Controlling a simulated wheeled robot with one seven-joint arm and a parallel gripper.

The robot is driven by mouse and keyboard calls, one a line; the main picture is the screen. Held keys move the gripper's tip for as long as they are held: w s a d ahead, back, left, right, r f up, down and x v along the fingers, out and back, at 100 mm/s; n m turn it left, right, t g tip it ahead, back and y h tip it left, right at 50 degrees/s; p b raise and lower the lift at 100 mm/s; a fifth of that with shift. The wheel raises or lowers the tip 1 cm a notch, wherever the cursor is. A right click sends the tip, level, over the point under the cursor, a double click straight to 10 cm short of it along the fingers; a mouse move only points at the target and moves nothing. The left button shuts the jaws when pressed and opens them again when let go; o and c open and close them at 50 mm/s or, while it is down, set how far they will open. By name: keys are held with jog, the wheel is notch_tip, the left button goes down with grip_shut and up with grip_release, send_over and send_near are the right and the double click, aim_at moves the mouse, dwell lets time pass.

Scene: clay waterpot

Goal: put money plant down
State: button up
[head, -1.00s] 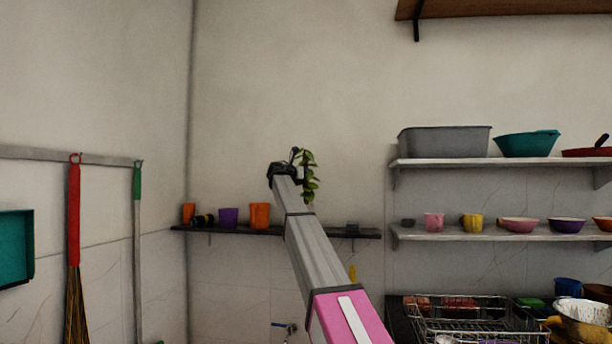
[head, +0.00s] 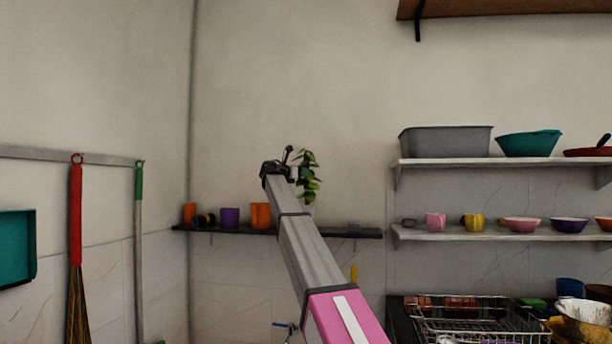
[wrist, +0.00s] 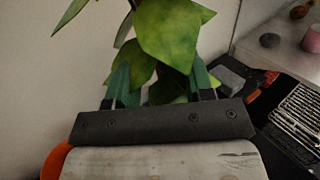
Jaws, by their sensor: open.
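The money plant (head: 309,180) shows as a trailing strand of green leaves just right of my gripper (head: 279,164) in the head view, above the dark wall shelf. In the wrist view its large leaves (wrist: 168,32) fill the space beyond and between the two green fingers of my gripper (wrist: 160,78). The fingers are open and spread apart. The plant's base or pot is hidden, and I cannot tell what supports it or whether a finger touches it.
The dark wall shelf (head: 330,232) holds an orange pot (head: 260,215), a purple pot (head: 229,217) and another orange pot (head: 189,212) at its left. Its right part is mostly clear. Pale shelves with bowls (head: 527,143) and a wire dish rack (head: 470,318) are at right.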

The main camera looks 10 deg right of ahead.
jog(key=v, duration=0.7)
jog(key=shift+s+a, duration=0.3)
jog(key=s+d+f+m+g+y, duration=0.2)
jog(key=s+d+f+m, duration=0.15)
jog(key=f, duration=1.25)
jog(key=s+d+f+m+g+y, duration=0.1)
jog(key=s+d+f+m+y, duration=0.3)
jog(key=f, duration=1.3)
jog(key=s+d+f+m+g+y, duration=0.1)
jog(key=s+d+f+m+g, duration=0.3)
jog(key=f, duration=1.2)
jog(key=s+f+m+g+y, duration=0.4)
jog(key=s+f+m, duration=1)
jog(key=s+f, duration=1.7)
jog(key=s+y, duration=0.3)
jog(key=shift+s+a+f, duration=0.2)
jog(key=shift+a, duration=0.05)
